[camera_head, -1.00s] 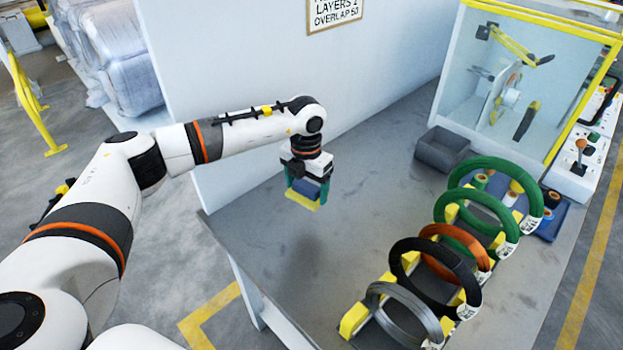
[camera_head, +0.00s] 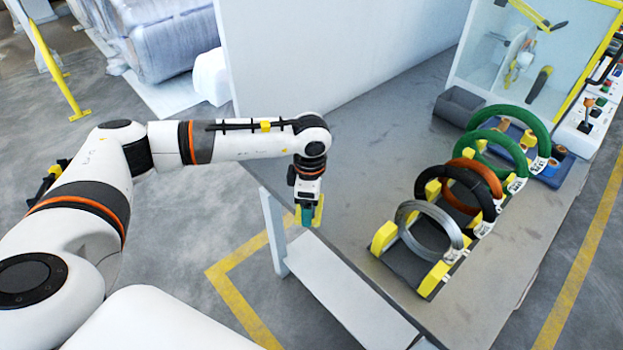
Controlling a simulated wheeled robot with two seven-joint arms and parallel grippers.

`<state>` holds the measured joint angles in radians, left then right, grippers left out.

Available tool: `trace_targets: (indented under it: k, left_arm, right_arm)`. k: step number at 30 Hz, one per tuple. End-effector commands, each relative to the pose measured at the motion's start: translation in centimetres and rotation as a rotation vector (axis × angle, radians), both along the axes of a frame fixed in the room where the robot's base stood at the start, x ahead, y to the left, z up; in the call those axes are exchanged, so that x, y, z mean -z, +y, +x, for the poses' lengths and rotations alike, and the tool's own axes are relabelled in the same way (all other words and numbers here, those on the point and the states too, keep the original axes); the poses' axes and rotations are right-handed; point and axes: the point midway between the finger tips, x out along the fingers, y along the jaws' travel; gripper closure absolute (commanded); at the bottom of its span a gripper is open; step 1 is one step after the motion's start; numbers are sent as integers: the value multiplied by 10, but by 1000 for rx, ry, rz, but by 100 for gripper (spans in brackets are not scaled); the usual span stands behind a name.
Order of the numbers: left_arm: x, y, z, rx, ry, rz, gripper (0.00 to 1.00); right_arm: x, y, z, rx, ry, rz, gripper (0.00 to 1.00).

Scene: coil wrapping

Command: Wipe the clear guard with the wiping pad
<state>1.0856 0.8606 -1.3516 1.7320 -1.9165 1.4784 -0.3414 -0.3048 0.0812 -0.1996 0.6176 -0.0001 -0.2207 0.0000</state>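My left gripper (camera_head: 306,215) hangs over the table's left edge and points down. The clear guard (camera_head: 560,62) is a see-through panel with yellow edging on the machine at the top right, partly cut off by the frame. The gripper and pad are far from it, to its lower left. My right gripper is not in view.
A rack with several upright coils, grey (camera_head: 404,222), black, orange and green, stands on the table (camera_head: 345,170) between gripper and machine. A pale wall (camera_head: 300,60) borders the table's back. The table's middle left is clear.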

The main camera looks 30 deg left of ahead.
Motion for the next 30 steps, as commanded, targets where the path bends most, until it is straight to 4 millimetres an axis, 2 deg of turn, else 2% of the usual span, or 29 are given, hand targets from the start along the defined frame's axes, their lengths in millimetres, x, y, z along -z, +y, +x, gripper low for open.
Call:
trace_targets:
  k: [5, 12, 18, 22, 30]
  left_arm:
    - [21, -14, -40, 486, 13, 4, 37]
    - [50, -40, -105, 1294, 24, -6, 37]
    - [65, -60, -143, 1803, 9, -16, 37]
    - [68, -65, -152, 1936, 2, -13, 37]
    - [69, -58, -154, 1949, 16, -9, 37]
  right_arm:
    - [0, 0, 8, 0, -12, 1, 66]
    - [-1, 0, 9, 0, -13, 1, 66]
    - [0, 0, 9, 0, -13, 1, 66]
    - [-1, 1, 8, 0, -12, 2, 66]
    - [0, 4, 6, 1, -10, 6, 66]
